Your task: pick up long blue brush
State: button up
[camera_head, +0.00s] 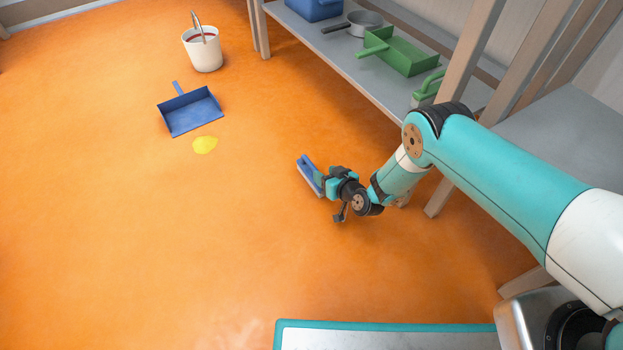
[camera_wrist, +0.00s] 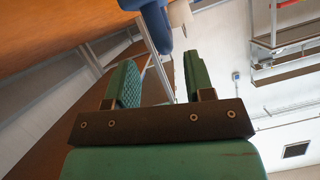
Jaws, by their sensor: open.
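The long blue brush (camera_head: 306,166) is in the head view, just left of my gripper, with a pale bristle side facing down and left. In the wrist view, a blue part of the brush (camera_wrist: 156,27) and a cream part beside it show at the top, ahead of the fingertips. My gripper (camera_wrist: 162,68) is open, with a clear gap between its two green fingers. In the head view my gripper (camera_head: 321,183) is low over the orange floor and partly covers the brush's near end. I cannot tell whether a finger touches the brush.
A blue dustpan (camera_head: 190,112), a yellow spill (camera_head: 205,145) and a white bucket (camera_head: 203,50) are on the floor at the upper left. A shelf (camera_head: 335,50) with a pan and green items stands at the upper right, its wooden legs near my arm. The left floor is clear.

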aim_at(311, 173)
jog(key=w+a+f+b, duration=0.2)
jog(key=b, duration=0.1)
jog(key=shift+a, duration=0.3)
jog(key=shift+w+a+b, duration=0.3)
jog(key=shift+w+b, duration=0.05)
jog(key=shift+w, duration=0.1)
grip_shut()
